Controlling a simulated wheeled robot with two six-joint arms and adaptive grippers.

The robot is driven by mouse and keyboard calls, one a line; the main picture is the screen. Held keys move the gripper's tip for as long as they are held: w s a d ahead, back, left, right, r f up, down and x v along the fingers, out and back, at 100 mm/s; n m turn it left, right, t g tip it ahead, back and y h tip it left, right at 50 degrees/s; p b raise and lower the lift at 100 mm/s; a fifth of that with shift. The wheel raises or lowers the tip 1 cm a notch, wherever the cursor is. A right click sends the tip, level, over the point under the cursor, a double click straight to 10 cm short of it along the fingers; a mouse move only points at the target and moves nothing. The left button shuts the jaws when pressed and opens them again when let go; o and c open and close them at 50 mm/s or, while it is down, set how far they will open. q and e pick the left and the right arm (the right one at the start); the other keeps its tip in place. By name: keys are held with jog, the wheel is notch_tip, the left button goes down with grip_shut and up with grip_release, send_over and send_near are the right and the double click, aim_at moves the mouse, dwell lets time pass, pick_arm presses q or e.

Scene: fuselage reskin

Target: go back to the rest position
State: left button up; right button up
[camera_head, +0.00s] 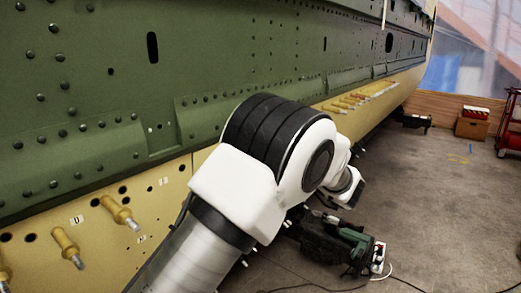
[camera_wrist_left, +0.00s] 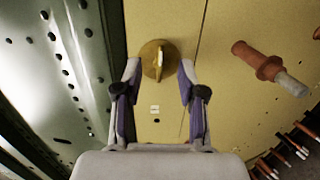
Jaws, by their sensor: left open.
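My left gripper (camera_wrist_left: 159,72) is open in the left wrist view, its two fingers apart. A yellow pin fastener (camera_wrist_left: 153,52) in the yellow panel (camera_wrist_left: 226,22) shows end-on, in line with the gap between the fingertips. The jaws are not closed on it; I cannot tell how far away it is. One of my white arms fills the middle of the head view, bent at a black-ringed joint close in front of the fuselage. Its gripper is not seen there. My right gripper is not in view.
The green fuselage skin (camera_head: 100,75) and the yellow lower panel (camera_head: 150,185) run along the left. Yellow fasteners (camera_head: 120,212) stick out of the panel; an orange-brown one (camera_wrist_left: 262,62) is right of the gripper. A green power tool (camera_head: 355,240) stands low beyond my arm. Open floor (camera_head: 450,220) lies at right.

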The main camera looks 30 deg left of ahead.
pick_arm(q)
jog(key=v, duration=0.4)
jog(key=shift+s+d, duration=0.1)
jog(key=shift+d, duration=0.2)
